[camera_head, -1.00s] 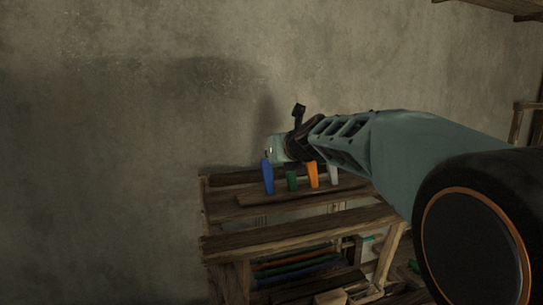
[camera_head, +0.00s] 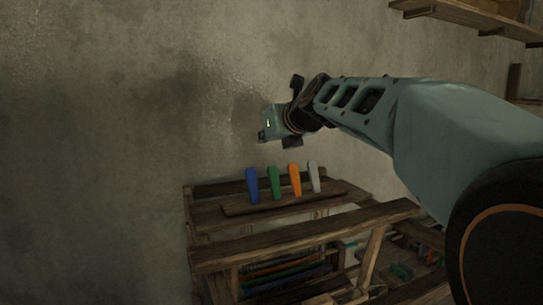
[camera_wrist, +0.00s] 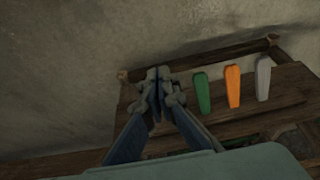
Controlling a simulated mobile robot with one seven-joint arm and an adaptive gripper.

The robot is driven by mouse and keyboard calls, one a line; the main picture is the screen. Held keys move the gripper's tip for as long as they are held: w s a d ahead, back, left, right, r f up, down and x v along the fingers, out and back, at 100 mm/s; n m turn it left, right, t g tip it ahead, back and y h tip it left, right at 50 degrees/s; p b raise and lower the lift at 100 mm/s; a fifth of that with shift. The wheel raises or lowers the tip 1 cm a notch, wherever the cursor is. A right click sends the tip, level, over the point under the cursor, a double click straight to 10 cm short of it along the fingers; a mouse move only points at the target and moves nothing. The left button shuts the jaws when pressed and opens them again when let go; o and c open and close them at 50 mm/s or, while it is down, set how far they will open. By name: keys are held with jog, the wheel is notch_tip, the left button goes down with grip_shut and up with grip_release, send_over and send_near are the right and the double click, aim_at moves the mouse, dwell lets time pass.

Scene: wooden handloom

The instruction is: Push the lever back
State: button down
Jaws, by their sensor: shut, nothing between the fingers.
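Several levers stand in a row on a wooden board of the loom: blue (camera_head: 252,186), green (camera_head: 274,183), orange (camera_head: 295,180) and grey (camera_head: 314,177). The wrist view shows the green lever (camera_wrist: 202,92), orange lever (camera_wrist: 233,86) and grey lever (camera_wrist: 263,79). The blue lever is not clearly visible there, perhaps hidden by my gripper (camera_wrist: 158,73). My gripper's fingers are together and empty, left of the green lever in that view. In the head view my gripper's end is above the levers, apart from them; its fingertips are hard to make out.
The wooden loom frame (camera_head: 300,238) has a thick front beam and coloured rolls (camera_head: 288,270) below. A plain wall (camera_head: 100,130) stands behind it. A wooden shelf (camera_head: 470,22) is at the upper right. The air left of my arm is clear.

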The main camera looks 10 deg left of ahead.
jog(key=shift+s+d+r, duration=0.1)
jog(key=shift+s+r, duration=0.1)
jog(key=shift+r, duration=0.35)
jog(key=shift+s+d+r, duration=0.1)
jog(key=shift+s+r, duration=0.1)
jog(key=shift+r, duration=0.35)
